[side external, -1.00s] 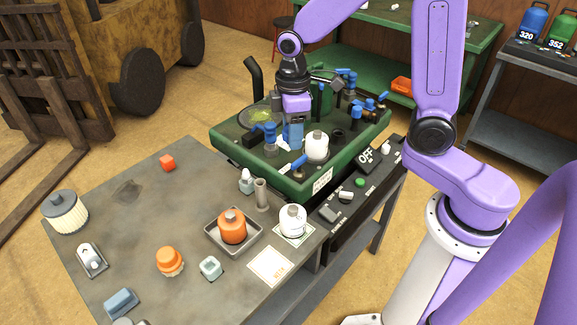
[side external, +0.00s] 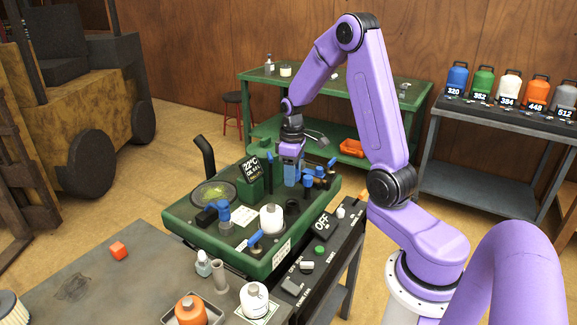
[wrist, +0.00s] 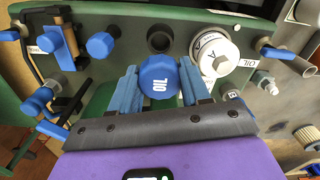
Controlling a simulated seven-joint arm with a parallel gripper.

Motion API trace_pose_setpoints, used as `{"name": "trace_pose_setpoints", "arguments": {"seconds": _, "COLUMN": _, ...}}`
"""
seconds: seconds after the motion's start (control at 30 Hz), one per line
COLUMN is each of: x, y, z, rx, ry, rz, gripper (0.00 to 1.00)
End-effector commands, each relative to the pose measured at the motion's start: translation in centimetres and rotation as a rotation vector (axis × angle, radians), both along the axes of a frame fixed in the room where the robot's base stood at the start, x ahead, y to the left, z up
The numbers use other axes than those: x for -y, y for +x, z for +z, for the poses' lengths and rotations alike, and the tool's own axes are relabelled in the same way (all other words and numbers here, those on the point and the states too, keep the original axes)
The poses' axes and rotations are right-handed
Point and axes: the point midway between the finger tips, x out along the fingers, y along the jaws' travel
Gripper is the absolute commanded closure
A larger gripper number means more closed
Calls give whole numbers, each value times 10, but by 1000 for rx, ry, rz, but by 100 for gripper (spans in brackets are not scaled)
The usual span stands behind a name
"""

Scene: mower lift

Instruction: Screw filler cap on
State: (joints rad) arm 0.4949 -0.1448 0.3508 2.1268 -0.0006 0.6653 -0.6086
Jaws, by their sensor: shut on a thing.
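A round blue cap marked OIL (wrist: 158,84) sits between my blue fingertips in the wrist view. My gripper (wrist: 158,72) is shut on its sides. A black round opening (wrist: 160,38) lies just beyond the cap in the wrist view. I cannot tell whether the cap touches anything below it.
A panel marked OFF (side external: 322,223) is at front right.

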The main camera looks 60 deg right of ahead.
Motion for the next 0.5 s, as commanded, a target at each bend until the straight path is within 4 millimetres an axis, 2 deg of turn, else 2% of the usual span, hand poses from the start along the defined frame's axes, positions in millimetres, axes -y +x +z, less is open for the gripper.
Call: {"name": "trace_pose_setpoints", "arguments": {"seconds": 0.5, "x": 0, "y": -1, "z": -34, "rx": -2, "ry": 0, "rz": 0, "gripper": 82}}
